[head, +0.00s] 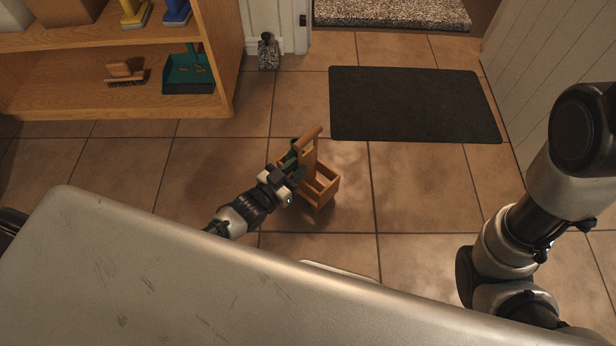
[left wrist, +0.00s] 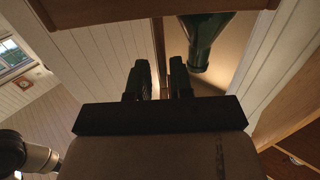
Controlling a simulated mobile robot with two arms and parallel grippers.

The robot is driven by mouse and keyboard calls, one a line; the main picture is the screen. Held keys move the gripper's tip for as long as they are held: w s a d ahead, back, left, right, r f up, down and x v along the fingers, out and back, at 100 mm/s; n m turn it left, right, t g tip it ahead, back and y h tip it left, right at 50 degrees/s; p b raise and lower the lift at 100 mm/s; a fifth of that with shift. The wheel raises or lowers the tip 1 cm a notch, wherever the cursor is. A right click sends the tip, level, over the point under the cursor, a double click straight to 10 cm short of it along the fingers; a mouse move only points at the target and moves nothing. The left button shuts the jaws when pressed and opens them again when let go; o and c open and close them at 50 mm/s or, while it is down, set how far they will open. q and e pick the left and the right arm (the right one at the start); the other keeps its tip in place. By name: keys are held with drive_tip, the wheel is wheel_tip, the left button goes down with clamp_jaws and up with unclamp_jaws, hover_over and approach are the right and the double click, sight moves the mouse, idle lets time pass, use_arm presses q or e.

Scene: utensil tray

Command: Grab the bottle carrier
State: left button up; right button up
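The wooden bottle carrier (head: 324,186) stands on or close above the tiled floor in the middle of the head view. It has a round bar handle (head: 309,138) on top and open compartments, and green bottle glass shows on its left side. My left gripper (head: 292,169) is at the carrier's left side, below the handle. In the left wrist view its two fingers (left wrist: 160,82) stand a narrow gap apart, with a thin brown strip seen between them. Whether they touch it is unclear. A green bottle (left wrist: 204,38) hangs into view right of the fingers. My right gripper is out of view.
A wooden shelf (head: 140,105) at the upper left holds a teal dustpan (head: 189,74) and a brush (head: 127,73). A dark mat (head: 410,104) lies behind the carrier. A speckled doorstop-like object (head: 268,53) stands by the wall. Floor right of the carrier is clear.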

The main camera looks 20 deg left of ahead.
sight(317, 148)
use_arm(q)
drive_tip(key=b+x, duration=0.2)
drive_tip(key=x, duration=0.1)
drive_tip(key=shift+w+f+b, duration=0.1)
drive_tip(key=shift+w+b, duration=0.2)
drive_tip(key=shift+w, duration=0.05)
drive_tip(key=shift+w+d, duration=0.2)
drive_tip(key=shift+w, duration=0.25)
drive_tip(key=shift+r, duration=0.2)
drive_tip(key=shift+c, duration=0.4)
clamp_jaws()
